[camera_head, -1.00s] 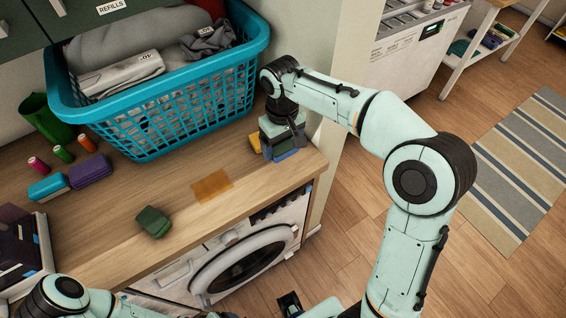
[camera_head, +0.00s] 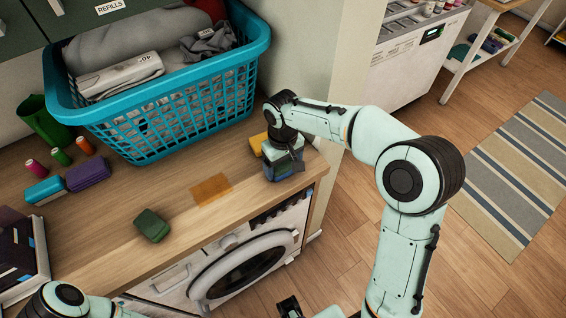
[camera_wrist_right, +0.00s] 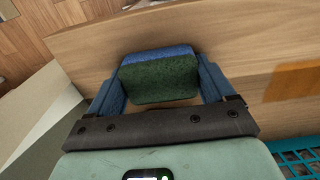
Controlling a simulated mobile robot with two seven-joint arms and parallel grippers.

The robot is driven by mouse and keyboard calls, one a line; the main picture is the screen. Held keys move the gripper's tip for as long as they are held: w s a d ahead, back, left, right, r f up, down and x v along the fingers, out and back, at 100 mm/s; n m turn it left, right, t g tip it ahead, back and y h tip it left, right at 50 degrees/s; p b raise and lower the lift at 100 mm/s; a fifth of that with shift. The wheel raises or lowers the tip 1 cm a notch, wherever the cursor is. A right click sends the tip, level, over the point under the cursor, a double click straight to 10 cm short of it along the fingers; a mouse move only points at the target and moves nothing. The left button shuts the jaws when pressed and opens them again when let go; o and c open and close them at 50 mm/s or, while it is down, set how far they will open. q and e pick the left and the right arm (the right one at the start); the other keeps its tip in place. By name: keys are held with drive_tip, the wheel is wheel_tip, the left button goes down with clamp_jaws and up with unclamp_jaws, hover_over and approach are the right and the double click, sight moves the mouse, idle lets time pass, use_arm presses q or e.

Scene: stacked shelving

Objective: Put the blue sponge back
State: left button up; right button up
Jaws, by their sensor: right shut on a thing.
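The blue sponge (camera_wrist_right: 155,54), with a dark green scouring side (camera_wrist_right: 160,80), is between the two fingers of my right gripper (camera_wrist_right: 163,82) in the right wrist view. My right gripper (camera_head: 284,166) is shut on it at the right end of the wooden counter in the head view, where the gripper mostly hides the sponge. I cannot tell whether the sponge touches the counter. A dark part at the bottom edge of the head view looks like my left gripper (camera_head: 290,307); its jaws are not clear.
A yellow sponge (camera_head: 257,144) lies just behind my right gripper. An orange patch (camera_head: 211,189) and a green sponge (camera_head: 152,226) are left of it on the counter (camera_head: 120,205). Purple (camera_head: 88,174) and teal (camera_head: 46,190) sponges lie further left. A teal basket (camera_head: 165,135) stands behind.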

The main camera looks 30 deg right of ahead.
sight(283, 165)
drive_tip(key=o, duration=0.8)
drive_tip(key=shift+r, duration=0.1)
use_arm(q)
drive_tip(key=shift+w+r+p, duration=0.3)
drive_tip(key=shift+r+p, duration=0.25)
drive_tip(key=shift+r, duration=0.05)
drive_tip(key=shift+w+r+p, duration=0.3)
drive_tip(key=shift+r+p, duration=0.2)
drive_tip(key=shift+r, duration=0.1)
use_arm(e)
wheel_tip(283, 165, up, 12)
drive_tip(key=shift+r, duration=0.1)
use_arm(q)
drive_tip(key=shift+s, duration=0.1)
use_arm(e)
drive_tip(key=shift+a, duration=0.1)
